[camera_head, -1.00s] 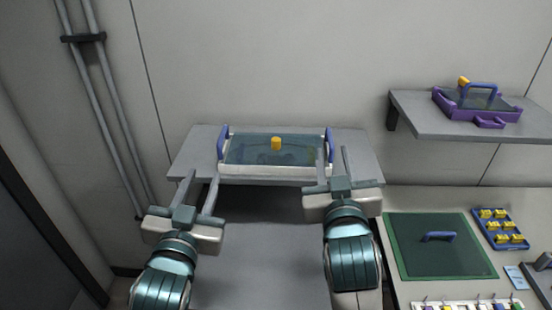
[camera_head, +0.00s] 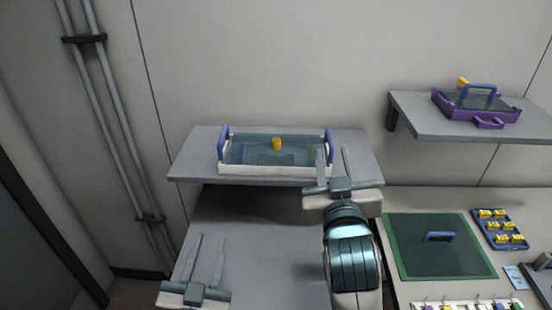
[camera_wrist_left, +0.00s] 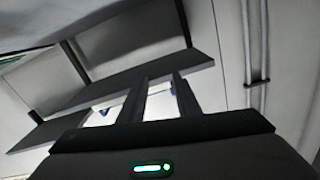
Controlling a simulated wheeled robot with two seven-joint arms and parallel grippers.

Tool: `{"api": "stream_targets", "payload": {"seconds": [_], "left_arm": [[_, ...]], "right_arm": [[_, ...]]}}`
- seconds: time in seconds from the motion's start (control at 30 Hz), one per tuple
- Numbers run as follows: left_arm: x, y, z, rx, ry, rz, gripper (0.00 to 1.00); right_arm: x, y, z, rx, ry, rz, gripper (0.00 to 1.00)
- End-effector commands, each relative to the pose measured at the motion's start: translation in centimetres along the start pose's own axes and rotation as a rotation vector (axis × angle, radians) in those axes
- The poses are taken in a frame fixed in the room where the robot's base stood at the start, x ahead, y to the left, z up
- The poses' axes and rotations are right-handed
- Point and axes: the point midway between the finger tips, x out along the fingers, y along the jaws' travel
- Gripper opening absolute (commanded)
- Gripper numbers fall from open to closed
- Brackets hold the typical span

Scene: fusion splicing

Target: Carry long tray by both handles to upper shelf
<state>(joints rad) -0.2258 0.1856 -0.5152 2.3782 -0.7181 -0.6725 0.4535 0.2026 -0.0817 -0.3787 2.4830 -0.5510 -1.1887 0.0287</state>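The long tray (camera_head: 235,168) is white with a bluish see-through cover, a yellow knob on top and a blue handle at each end. It rests on the grey upper shelf (camera_head: 188,168) against the wall. My left gripper (camera_head: 208,240) is open and empty, well below and in front of the shelf, over a lower grey surface. My right gripper (camera_head: 333,155) is open with its fingers at the tray's right end, near the right handle (camera_head: 329,143); no grip on it shows. In the left wrist view, the open fingers (camera_wrist_left: 160,82) point toward the shelf underside.
A lower grey surface (camera_head: 245,225) lies under the shelf. At the right are a shelf with a purple case (camera_head: 448,106), a bench with a green mat (camera_head: 410,262), and a blue tray of yellow pieces (camera_head: 522,238). Pipes (camera_head: 104,100) run down the left wall.

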Motion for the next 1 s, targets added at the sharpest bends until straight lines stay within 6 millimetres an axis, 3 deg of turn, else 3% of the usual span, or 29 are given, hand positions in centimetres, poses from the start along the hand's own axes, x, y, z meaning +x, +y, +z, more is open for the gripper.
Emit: {"api": "stream_targets", "payload": {"seconds": [0.33, 0.5, 0.7, 1.0], "left_arm": [[2.5, 0.7, 5.3, 0.001, -0.004, -0.001, 0.30], [2.5, 1.2, 7.6, -0.001, 0.000, 0.000, 0.30], [2.5, 1.4, 8.8, -0.001, 0.000, 0.000, 0.30], [2.5, 1.5, 9.0, 0.000, 0.000, 0.000, 0.30]], "right_arm": [[0.0, 0.0, 0.0, 0.000, 0.000, 0.000, 0.31], [0.0, -0.5, 2.3, 0.000, 0.000, 0.000, 0.31], [0.0, -0.7, 3.5, 0.000, 0.000, 0.000, 0.31], [0.0, -0.7, 3.7, 0.000, 0.000, 0.000, 0.31]]}}
